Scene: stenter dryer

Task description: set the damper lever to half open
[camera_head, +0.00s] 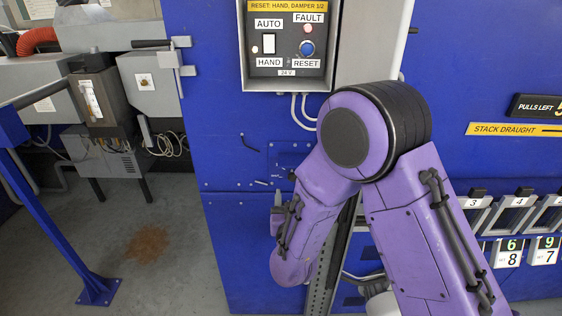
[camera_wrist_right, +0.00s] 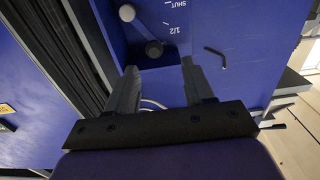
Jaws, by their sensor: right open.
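The damper lever shows in the right wrist view as a dark round knob (camera_wrist_right: 154,49) and a light round hub (camera_wrist_right: 127,12) on a blue panel. White marks "SHUT" (camera_wrist_right: 176,4) and "1/2" (camera_wrist_right: 173,29) stand beside it. The knob appears below the "1/2" mark in the picture, on the side away from "SHUT"; the exact setting is hard to judge at this angle. My right gripper (camera_wrist_right: 160,72) is open, its fingers pointing at the knob, which shows between the tips without clear contact. In the head view my right gripper (camera_head: 279,198) is mostly hidden by my purple arm. My left gripper is out of view.
A control box (camera_head: 288,45) above has a yellow label "RESET: HAND, DAMPER 1/2", a pinkish fault lamp (camera_head: 293,36), a white AUTO/HAND switch (camera_head: 268,43) and a blue reset button (camera_head: 307,48). A small bent handle (camera_head: 249,143) sticks out left of the damper area.

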